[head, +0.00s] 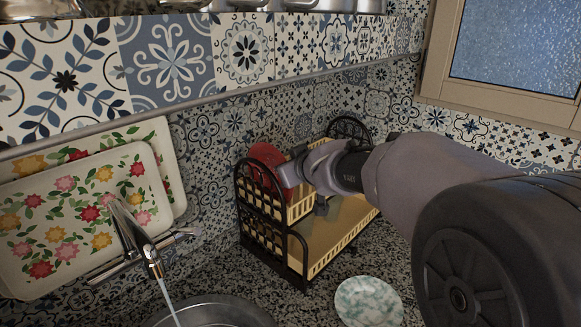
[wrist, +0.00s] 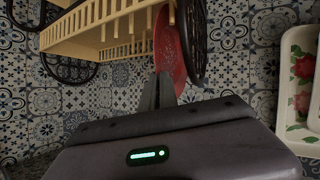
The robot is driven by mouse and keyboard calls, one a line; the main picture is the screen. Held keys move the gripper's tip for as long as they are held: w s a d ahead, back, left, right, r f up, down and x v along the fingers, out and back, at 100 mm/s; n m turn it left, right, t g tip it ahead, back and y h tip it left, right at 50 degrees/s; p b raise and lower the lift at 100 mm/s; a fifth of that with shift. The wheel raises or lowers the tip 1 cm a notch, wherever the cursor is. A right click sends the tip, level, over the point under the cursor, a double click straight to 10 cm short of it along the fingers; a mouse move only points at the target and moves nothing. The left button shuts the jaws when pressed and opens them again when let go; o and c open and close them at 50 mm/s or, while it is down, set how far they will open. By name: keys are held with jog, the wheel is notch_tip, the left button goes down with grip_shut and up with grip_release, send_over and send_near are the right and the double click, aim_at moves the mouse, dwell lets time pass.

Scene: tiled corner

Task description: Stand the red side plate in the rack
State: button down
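The red side plate (head: 264,164) stands roughly upright at the left end of the rack's upper tier, behind the black end frame in the head view. It shows nearly edge-on in the wrist view (wrist: 171,45). The dish rack (head: 326,238) has black end frames and cream tiers. My gripper (head: 288,174) reaches in from the right to the plate's near rim. In the wrist view its fingers (wrist: 160,82) are close together and appear shut on the rim. The plate's lower edge and its seat in the rack are partly hidden.
A marbled green-white plate (head: 368,301) lies on the speckled counter in front of the rack. A running tap (head: 150,258) and metal basin (head: 212,313) are at front left. Floral trays (head: 80,215) lean on the tiled wall. A shelf (head: 200,100) runs above; a window (head: 515,50) is at right.

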jog(key=shift+s+f+b, duration=0.2)
jog(key=shift+f+b, duration=0.25)
jog(key=shift+f, duration=0.3)
jog(key=c, duration=1.6)
grip_release()
jog(key=shift+w, duration=0.25)
jog(key=shift+o, duration=0.2)
jog(key=shift+s, duration=0.1)
jog(key=shift+r, duration=0.1)
jog(key=o, duration=0.3)
